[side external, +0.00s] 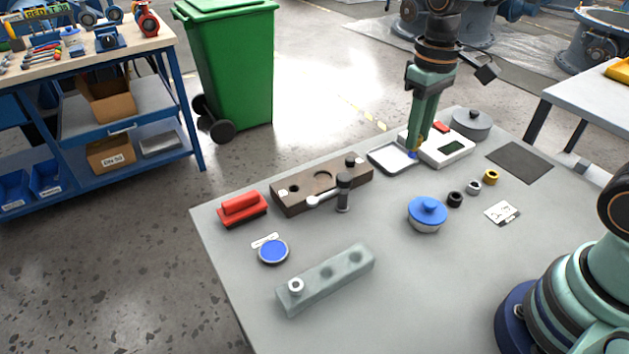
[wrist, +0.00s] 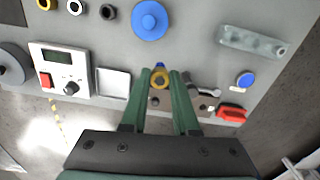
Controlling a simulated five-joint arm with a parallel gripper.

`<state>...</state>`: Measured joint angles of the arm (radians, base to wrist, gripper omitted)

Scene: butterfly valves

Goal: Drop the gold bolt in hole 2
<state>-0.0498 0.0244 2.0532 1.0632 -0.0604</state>
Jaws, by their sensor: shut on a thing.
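My gripper (side external: 414,150) is shut on a gold bolt, held above the table near the white tray. The gold bolt shows as a yellow ring with a blue tip between the fingertips in the wrist view (wrist: 159,80). A grey-green block (side external: 340,276) with a row of three holes lies at the table's front. Its near left hole holds a pale ring-shaped piece (side external: 296,286); the middle hole (side external: 327,272) and far right hole (side external: 355,258) look empty. The block also shows at upper right in the wrist view (wrist: 245,38). I cannot read any hole numbers.
A brown block (side external: 305,196) with a mallet-like tool (side external: 343,190) stands near the back edge. Table between pot and grey-green block is clear.

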